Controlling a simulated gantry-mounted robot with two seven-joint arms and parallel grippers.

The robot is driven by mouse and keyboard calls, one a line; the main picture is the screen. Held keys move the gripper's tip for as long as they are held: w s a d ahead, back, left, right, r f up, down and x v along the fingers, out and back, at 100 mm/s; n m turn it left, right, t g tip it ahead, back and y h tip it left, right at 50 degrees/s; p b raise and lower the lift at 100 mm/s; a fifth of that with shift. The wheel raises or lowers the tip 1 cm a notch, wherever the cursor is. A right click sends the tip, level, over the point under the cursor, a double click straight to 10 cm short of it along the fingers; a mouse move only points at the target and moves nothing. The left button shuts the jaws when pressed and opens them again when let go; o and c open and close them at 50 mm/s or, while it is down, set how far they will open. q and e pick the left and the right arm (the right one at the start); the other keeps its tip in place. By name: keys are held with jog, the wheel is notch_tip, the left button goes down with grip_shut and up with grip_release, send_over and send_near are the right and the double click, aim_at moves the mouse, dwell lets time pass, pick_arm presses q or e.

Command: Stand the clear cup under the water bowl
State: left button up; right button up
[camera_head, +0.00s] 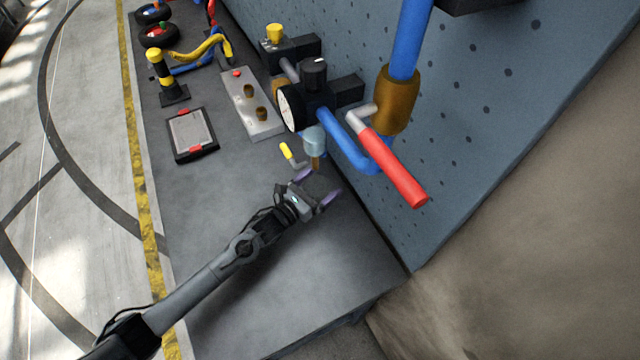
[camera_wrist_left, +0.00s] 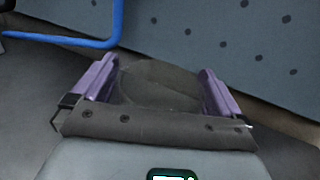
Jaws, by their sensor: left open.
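The water bowl (camera_head: 314,138) is a small pale blue, see-through bowl below the black regulator on the wall pipework. A brass stub (camera_head: 315,162) hangs under it, and a small yellow-handled lever (camera_head: 287,152) is beside it. My left gripper (camera_head: 317,186) is open just in front of and below the bowl, low over the bench. In the left wrist view, a faint dark, see-through round shape that looks like the clear cup (camera_wrist_left: 160,85) lies between the open purple fingers. I cannot tell whether they touch it. In the head view the cup is too faint to make out clearly. My right gripper is not in view.
A red-handled lever (camera_head: 395,170) and blue pipe (camera_head: 345,145) jut out above and right of my left gripper. The bench front (camera_head: 310,270) is clear.

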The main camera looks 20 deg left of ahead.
pick_arm(q)
jog(key=v, duration=1.2)
jog(key=shift+r, duration=0.1)
